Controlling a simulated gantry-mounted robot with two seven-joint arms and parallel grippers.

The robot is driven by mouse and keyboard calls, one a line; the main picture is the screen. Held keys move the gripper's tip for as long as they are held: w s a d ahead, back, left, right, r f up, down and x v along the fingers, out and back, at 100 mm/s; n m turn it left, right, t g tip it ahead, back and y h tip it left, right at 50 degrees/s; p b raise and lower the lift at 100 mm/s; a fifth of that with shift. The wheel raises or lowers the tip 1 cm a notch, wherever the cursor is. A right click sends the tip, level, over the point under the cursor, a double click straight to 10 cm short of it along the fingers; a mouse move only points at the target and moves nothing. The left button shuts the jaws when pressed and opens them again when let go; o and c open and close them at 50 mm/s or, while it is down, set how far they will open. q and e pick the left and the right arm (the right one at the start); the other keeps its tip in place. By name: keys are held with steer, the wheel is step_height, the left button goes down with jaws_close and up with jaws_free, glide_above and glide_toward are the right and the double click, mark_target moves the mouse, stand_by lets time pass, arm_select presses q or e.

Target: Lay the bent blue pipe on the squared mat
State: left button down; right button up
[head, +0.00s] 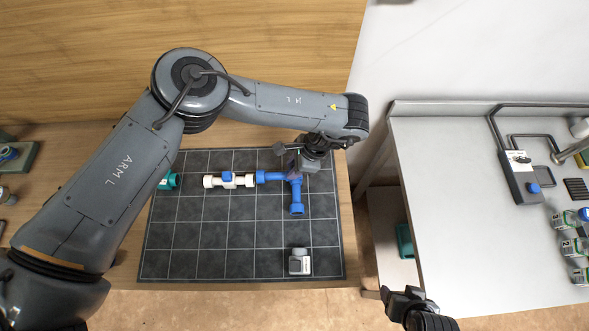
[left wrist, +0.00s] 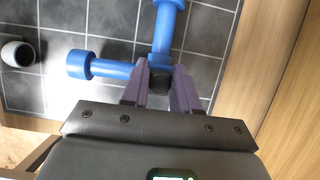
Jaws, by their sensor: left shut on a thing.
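The bent blue pipe (head: 296,196) is an elbow with a collar at each end. In the head view one leg points left and the other toward the front. My left gripper (head: 297,166) is shut on it at the bend. In the left wrist view the purple fingers (left wrist: 161,85) close around the corner of the pipe (left wrist: 115,70). The squared mat (head: 215,235) is dark grey with pale lines, and the pipe is over its back right part. I cannot tell whether the pipe touches it. My right gripper (head: 392,296) is at the bottom edge, its jaws unclear.
A white pipe with a blue valve (head: 230,181) lies just left of the blue pipe's left end. A teal fitting (head: 168,181) is partly behind my left arm. A grey-white fitting (head: 300,262) stands on the mat's front right. A pale bench (head: 450,200) holds devices at right.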

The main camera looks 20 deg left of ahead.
arm_select(q)
steer(key=shift+f, duration=1.15)
steer(key=shift+f, duration=0.2)
steer(key=c, duration=0.8)
jaws_free()
steer(key=shift+c, duration=0.2)
steer(key=shift+r, duration=0.1)
steer(key=shift+r, duration=0.2)
steer(key=v, duration=1.1)
steer(key=shift+r+p, duration=0.4)
